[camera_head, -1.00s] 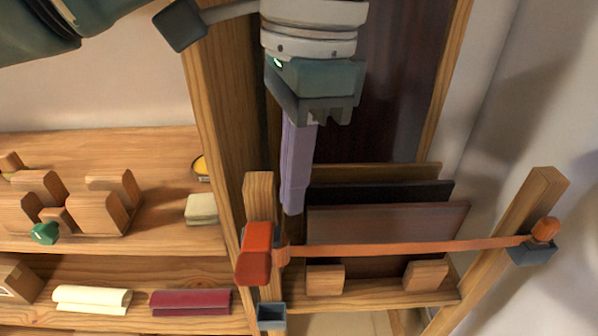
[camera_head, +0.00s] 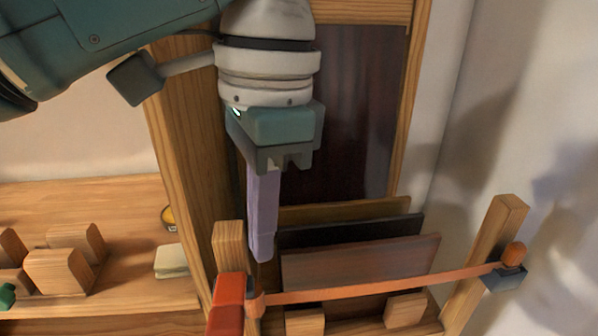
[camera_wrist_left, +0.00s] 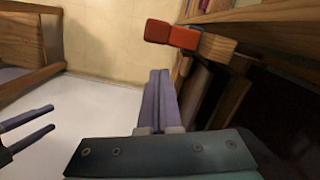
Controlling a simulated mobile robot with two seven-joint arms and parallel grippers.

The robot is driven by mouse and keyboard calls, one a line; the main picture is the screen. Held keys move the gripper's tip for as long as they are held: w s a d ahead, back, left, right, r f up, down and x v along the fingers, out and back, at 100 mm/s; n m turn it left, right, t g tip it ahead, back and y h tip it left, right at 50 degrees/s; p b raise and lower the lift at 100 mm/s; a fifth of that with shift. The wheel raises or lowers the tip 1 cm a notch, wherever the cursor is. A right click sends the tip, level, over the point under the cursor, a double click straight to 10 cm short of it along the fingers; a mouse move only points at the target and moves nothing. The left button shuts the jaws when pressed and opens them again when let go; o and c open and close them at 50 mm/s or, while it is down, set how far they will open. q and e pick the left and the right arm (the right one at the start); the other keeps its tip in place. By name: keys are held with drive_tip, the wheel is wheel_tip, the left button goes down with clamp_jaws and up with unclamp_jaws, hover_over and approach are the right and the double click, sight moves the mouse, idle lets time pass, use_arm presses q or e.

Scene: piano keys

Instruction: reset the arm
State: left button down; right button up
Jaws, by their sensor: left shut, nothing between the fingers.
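My left gripper (camera_head: 262,260) hangs down in front of a wooden rack, with its purple fingers together and nothing between them. Its tips are just above an orange strap (camera_head: 380,286) and close to a red block (camera_head: 228,302) at the strap's left end. I cannot tell whether they touch. In the left wrist view the same shut fingers (camera_wrist_left: 160,72) point toward the red block (camera_wrist_left: 172,35), with a gap visible. My right gripper (camera_wrist_left: 53,117) shows at the left edge of that view, its two purple fingers apart and empty.
Several upright panels (camera_head: 360,262) stand behind the strap, between wooden posts (camera_head: 495,235). A shelf (camera_head: 110,200) to the left bears wooden blocks (camera_head: 75,245) and a pale block (camera_head: 171,261). A wall is close on the right. Pale floor (camera_wrist_left: 95,110) is clear in the wrist view.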

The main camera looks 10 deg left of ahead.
use_arm(q)
drive_tip(key=s+d+f+n+t+h+p, duration=0.1)
drive_tip(key=s+d+f+h, duration=0.1)
drive_tip(key=s+f, duration=0.15)
drive_tip(key=s+d+f+n+h+p, duration=0.1)
drive_tip(key=s+d+f+h, duration=0.1)
drive_tip(key=s, duration=0.2)
drive_tip(key=s+a+r+n+t+y+p, duration=0.25)
drive_tip(key=s+a+n, duration=0.45)
drive_tip(key=s+a, duration=0.5)
wheel_tip(320, 180, up, 37)
drive_tip(key=w+a+p, duration=0.1)
drive_tip(key=a+p, duration=0.2)
drive_tip(key=p, duration=3.5)
drive_tip(key=shift+w+t, duration=0.2)
drive_tip(key=shift+t, duration=0.15)
